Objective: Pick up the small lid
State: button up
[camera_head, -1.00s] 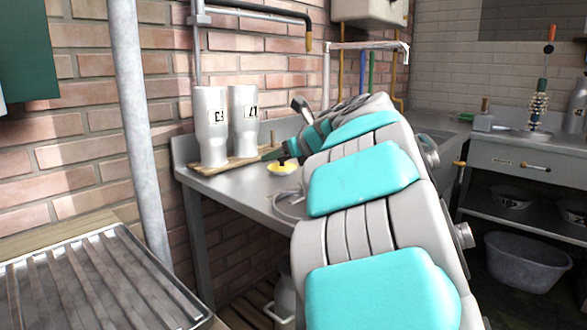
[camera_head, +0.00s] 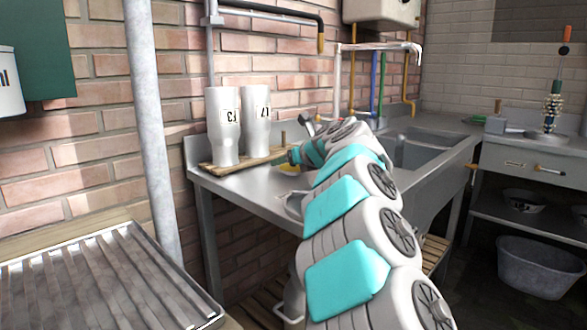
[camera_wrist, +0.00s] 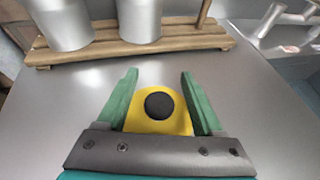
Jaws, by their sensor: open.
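The small lid (camera_wrist: 158,108) is yellow with a round black knob and lies on the grey metal counter in the wrist view. My gripper (camera_wrist: 160,80) has its two green fingers open, one on each side of the lid. The lid sits between them, and its near part is hidden behind the gripper's dark crossbar. I cannot tell whether the fingers touch it.
A wooden rack (camera_wrist: 185,41) holding two white metal vessels (camera_head: 222,125) (camera_head: 256,115) stands just beyond the lid, against the brick wall. A sink (camera_head: 420,148) lies to the right. A ribbed metal tray (camera_head: 90,285) is at the front left. Bare counter lies beside the lid.

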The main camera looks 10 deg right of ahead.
grip_shut()
dwell(0.6)
